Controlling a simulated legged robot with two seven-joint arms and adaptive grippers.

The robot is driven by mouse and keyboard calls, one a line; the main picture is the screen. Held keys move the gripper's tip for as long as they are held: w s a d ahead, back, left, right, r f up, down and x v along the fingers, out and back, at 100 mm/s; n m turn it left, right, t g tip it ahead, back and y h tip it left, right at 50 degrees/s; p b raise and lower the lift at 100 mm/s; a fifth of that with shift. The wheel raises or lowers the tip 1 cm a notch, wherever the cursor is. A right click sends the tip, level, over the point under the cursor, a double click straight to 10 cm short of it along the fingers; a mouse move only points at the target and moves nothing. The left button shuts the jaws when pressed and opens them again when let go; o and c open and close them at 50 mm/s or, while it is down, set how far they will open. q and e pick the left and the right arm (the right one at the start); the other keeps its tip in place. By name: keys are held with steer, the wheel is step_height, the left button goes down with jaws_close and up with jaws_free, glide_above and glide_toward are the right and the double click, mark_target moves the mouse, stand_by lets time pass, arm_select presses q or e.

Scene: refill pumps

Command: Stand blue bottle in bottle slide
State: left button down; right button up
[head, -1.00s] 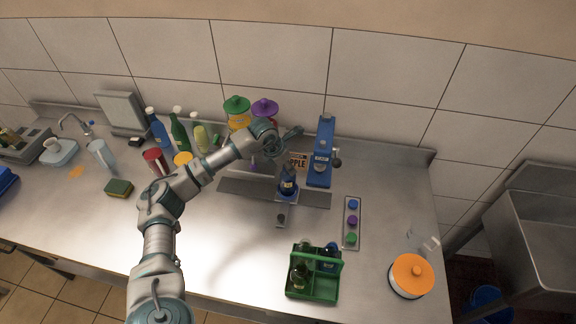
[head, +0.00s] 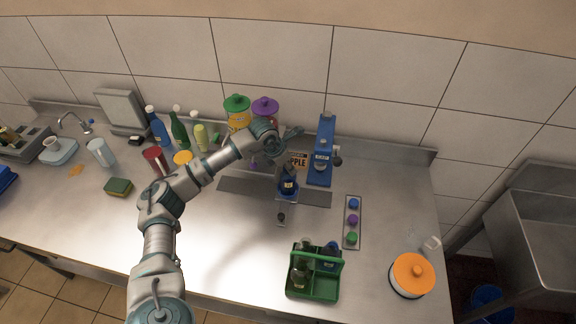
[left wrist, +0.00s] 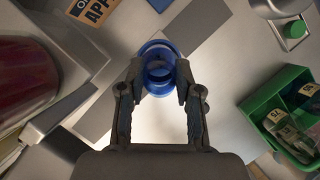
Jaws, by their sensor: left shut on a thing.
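The blue bottle (head: 289,187) stands about upright at the bottle slide (head: 284,208), a narrow pale metal piece with a dark knob at its front end. I cannot tell whether the bottle's base touches the slide. My left gripper (head: 288,173) reaches it from above and is shut on its upper part. In the left wrist view, the fingers of the left gripper (left wrist: 159,88) close on both sides of the blue bottle (left wrist: 158,52), seen from the top. The bottle hides part of the slide. My right gripper is not in view.
A blue press-like stand (head: 322,160) is just behind right of the bottle. A green carrier (head: 314,283) with bottles stands in front. A strip with three coloured buttons (head: 352,220) lies to the right, with an orange-lidded pot (head: 411,275) beyond.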

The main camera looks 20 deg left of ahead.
arm_select(q)
steer(key=shift+f, duration=0.15)
steer(key=c, duration=0.7)
jaws_free()
step_height(320, 180, up, 9)
steer(key=p, duration=0.5)
